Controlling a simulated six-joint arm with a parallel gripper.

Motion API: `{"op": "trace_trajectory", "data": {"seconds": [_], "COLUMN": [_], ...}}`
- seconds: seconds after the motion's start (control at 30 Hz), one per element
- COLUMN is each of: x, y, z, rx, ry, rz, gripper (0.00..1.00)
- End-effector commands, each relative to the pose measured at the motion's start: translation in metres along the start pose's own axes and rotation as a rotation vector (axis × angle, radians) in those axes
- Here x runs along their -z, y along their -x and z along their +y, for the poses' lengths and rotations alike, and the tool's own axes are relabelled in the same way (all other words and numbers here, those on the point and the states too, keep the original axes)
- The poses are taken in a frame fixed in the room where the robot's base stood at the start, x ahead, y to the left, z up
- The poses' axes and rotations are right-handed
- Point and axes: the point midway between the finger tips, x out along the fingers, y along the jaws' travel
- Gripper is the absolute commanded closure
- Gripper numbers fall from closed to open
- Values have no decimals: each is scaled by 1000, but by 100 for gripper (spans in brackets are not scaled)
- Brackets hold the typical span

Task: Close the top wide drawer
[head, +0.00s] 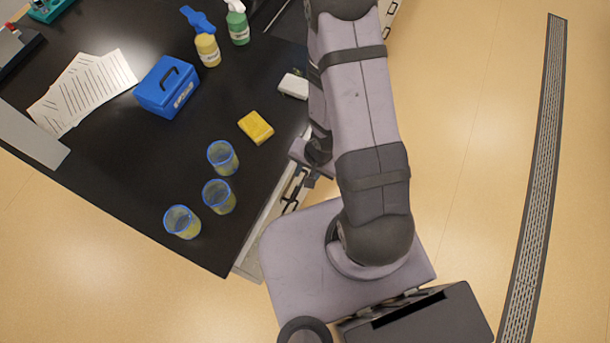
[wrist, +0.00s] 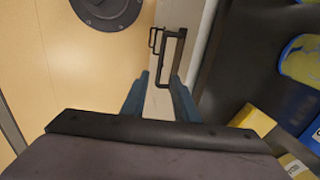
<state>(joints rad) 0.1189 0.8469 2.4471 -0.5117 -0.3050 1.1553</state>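The pale front of a cabinet (head: 262,240) shows along the right edge of the black bench, mostly hidden by my arm in the head view. In the wrist view, a black bar handle (wrist: 180,50) stands out from the pale drawer front (wrist: 196,40). A second, smaller-looking handle (wrist: 153,38) is to its left. My gripper (wrist: 159,88) is open, with its two blue-grey fingers apart and the near end of the larger handle showing between their tips. I cannot tell whether they touch it, nor how far the drawer is open.
The black bench (head: 120,185) holds several blue-rimmed cups (head: 182,222), a yellow sponge (head: 256,127), a blue box (head: 167,87), papers (head: 85,88) and bottles (head: 238,24). Tan floor (head: 470,150) is clear to the right, with a long floor grate (head: 540,150).

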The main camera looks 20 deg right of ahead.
Motion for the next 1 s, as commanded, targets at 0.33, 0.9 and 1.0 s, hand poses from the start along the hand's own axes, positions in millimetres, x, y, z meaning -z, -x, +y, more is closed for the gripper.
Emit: {"op": "trace_trajectory", "data": {"seconds": [0.33, 0.9, 1.0], "x": [0, 19, 30], "y": [13, -24, -49], "z": [0, 30, 54], "rx": [0, -2, -5], "ry": [-2, -111, -194], "rz": [1, 20, 30], "gripper": [73, 100, 100]}}
